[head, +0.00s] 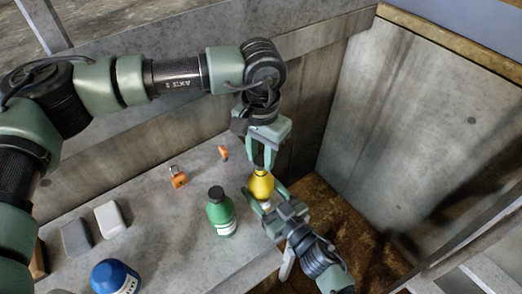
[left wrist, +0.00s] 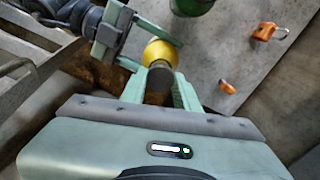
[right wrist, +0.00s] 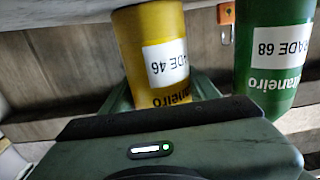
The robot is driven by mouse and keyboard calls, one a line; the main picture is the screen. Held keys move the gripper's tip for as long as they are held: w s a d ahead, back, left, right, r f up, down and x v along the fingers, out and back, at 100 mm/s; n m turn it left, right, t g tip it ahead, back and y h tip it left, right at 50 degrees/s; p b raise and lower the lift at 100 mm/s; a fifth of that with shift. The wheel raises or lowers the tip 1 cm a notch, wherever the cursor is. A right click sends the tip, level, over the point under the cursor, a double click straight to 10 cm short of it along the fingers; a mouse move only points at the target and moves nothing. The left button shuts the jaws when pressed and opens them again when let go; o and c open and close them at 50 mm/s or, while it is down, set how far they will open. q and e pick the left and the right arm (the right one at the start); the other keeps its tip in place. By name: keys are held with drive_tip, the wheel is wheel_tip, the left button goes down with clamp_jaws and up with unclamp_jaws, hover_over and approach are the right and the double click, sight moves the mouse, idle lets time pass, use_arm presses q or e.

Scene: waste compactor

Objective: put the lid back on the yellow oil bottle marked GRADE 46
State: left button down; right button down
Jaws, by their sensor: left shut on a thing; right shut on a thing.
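The yellow bottle marked GRADE 46 (right wrist: 158,50) stands upright in the right wrist view. It also shows in the head view (head: 262,185) and the left wrist view (left wrist: 161,53). My right gripper (head: 268,198) is shut around its body from the front right. My left gripper (head: 263,160) points down right above the bottle's top. It is shut on a dark lid (left wrist: 160,77), which shows between its fingers in the left wrist view, in line with the bottle's neck. The fingers mostly hide the lid in the head view. I cannot tell whether lid and neck touch.
A green bottle marked GRADE 68 (head: 221,212) with a dark cap stands close to the left. Orange padlock-like items (head: 178,177), a blue-capped container (head: 115,277) and grey and white blocks (head: 110,218) share the concrete ledge. A rusty pit (head: 325,215) lies to the right.

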use_arm(q)
drive_tip(key=shift+f, duration=0.75)
idle(0.4)
drive_tip(key=m, duration=0.6)
drive_tip(key=shift+m, duration=0.3)
drive_tip(key=c, duration=1.1)
unclamp_jaws()
drive_tip(key=shift+o, duration=0.2)
drive_tip(key=shift+r, duration=0.1)
